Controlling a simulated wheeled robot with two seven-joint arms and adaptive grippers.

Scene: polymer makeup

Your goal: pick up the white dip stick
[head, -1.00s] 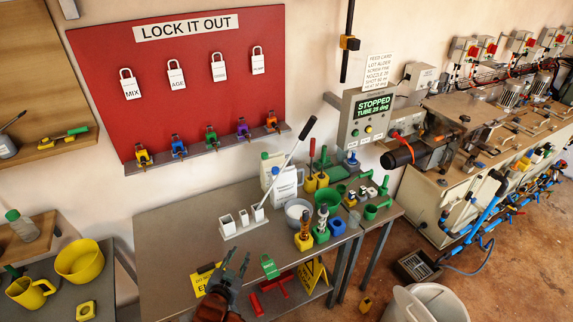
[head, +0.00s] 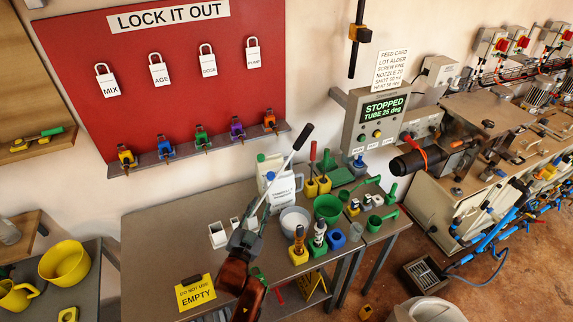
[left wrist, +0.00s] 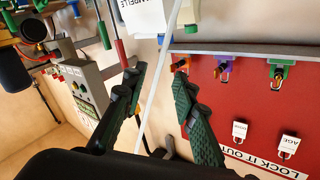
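The white dip stick (head: 281,174) is a thin white rod with a black upper end. It leans up to the right in the head view, with its lower part hidden behind my left gripper (head: 252,222). In the left wrist view the white rod (left wrist: 149,108) runs between the two fingers of my left gripper (left wrist: 159,73). The fingers stand apart with gaps beside the rod, so the gripper looks open around it or just before it. My right gripper is not in view.
White square holders (head: 217,235) stand left of my gripper. A yellow sign (head: 196,293) lies at the table's front. The table's left part is clear.

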